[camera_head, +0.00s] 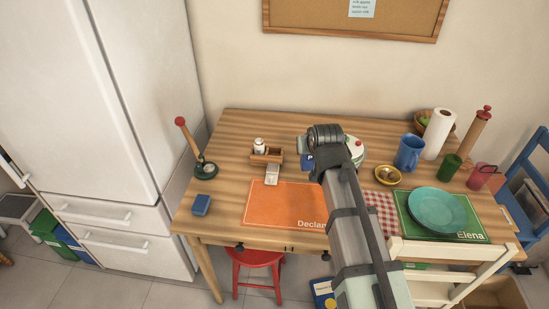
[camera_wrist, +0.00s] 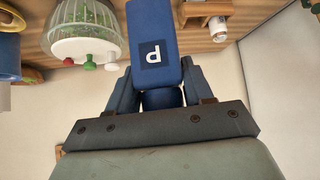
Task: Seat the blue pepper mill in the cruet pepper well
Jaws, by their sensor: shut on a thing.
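In the head view a small blue part of the mill (camera_head: 307,160) shows left of my wrist, which hides the rest and the fingers. The wooden cruet (camera_head: 275,158) stands on the table to the left of the mill, with a white shaker (camera_head: 259,146) in its left part. Its right part looks empty. In the wrist view the cruet (camera_wrist: 205,8) and shaker (camera_wrist: 217,28) are at the top right, apart from the mill.
A small pale object (camera_head: 272,174) is in front of the cruet. A red-knobbed stick stands in a dark green base (camera_head: 205,169) to the left. A rounded container with coloured knobs (camera_wrist: 85,45) is close beside the mill. The orange placemat (camera_head: 285,205) is bare.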

